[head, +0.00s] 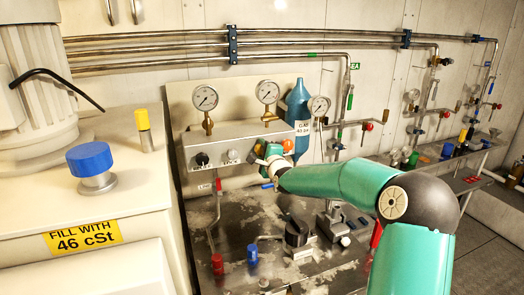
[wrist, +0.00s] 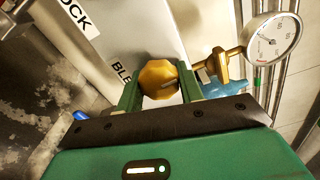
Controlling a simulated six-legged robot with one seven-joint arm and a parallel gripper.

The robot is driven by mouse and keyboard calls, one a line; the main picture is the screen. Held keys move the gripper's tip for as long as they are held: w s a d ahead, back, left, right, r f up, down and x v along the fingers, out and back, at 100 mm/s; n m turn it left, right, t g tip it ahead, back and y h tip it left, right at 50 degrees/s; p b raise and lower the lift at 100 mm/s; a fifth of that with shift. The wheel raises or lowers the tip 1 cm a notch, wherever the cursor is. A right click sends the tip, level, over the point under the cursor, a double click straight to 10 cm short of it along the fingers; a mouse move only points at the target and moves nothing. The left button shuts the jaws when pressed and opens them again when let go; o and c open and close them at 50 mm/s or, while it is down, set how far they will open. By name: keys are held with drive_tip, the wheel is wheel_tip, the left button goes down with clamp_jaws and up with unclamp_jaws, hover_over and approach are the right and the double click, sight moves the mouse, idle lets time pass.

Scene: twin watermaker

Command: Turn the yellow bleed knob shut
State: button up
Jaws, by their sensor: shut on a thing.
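The yellow bleed knob (wrist: 158,78) is a faceted gold-coloured knob on the light panel box, beside a label partly reading "BLE". In the wrist view it sits between the two green fingers of my gripper (wrist: 160,88), which are shut on it from either side. A slot or pointer mark shows on its face. In the head view my gripper (head: 264,157) is up against the right part of the front of the panel box (head: 228,135). There my gripper and wrist largely hide the knob.
Pressure gauges (head: 205,98) stand on the panel box, and one (wrist: 273,38) is close right of my gripper in the wrist view. A blue bottle (head: 298,108) is behind. Black and white knobs (head: 202,159) are left. Valves (head: 297,232) stand on the stained bench below.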

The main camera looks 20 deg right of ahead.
drive_tip(key=shift+m, duration=0.3)
drive_tip(key=o, duration=1)
drive_tip(key=shift+s, duration=0.1)
drive_tip(key=s, duration=1.3)
drive_tip(key=shift+s, duration=0.3)
